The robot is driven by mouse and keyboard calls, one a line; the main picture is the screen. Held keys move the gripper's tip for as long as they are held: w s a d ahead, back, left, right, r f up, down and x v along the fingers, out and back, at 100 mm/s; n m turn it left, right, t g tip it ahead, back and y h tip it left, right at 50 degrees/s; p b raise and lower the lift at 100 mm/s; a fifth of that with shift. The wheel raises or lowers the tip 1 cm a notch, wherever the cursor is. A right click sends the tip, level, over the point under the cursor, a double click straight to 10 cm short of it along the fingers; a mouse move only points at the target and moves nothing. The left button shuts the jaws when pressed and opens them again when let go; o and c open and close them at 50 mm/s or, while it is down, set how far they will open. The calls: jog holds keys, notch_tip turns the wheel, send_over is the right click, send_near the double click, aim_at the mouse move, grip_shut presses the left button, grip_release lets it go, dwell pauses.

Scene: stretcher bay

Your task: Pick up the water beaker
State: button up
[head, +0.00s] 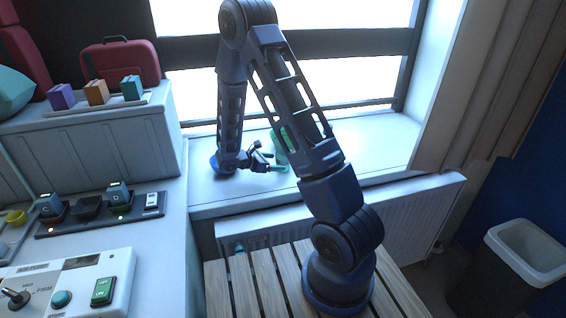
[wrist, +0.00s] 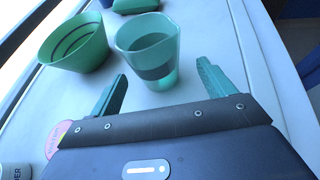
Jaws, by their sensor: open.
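The water beaker (wrist: 160,76) is a translucent teal cup with a spout-like lip and a darker band inside. It stands upright near the top middle of the wrist view. My gripper (wrist: 162,72) is open, its two teal fingers pointing toward the beaker, one to each side of its lower part in the picture. The jaws have not closed on it, and I cannot tell how far the fingertips are from it. In the head view my gripper (head: 270,161) is low over the windowsill; a green shape (head: 280,142) behind it is partly hidden by my arm.
A green bowl (wrist: 74,44) stands close left of the beaker in the wrist view. Another green item (wrist: 135,5) is cut off at the top. The white windowsill (head: 375,140) is clear to the right. A radiator (head: 420,215) and slatted bench (head: 240,290) lie below.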

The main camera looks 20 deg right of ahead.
aim_at(277, 161)
jog(key=shift+w+x, duration=0.2)
jog(key=shift+x, duration=1.1)
jog(key=shift+w+x, duration=0.2)
jog(key=shift+x, duration=1.1)
jog(key=shift+r, duration=0.2)
jog(key=c, duration=1.1)
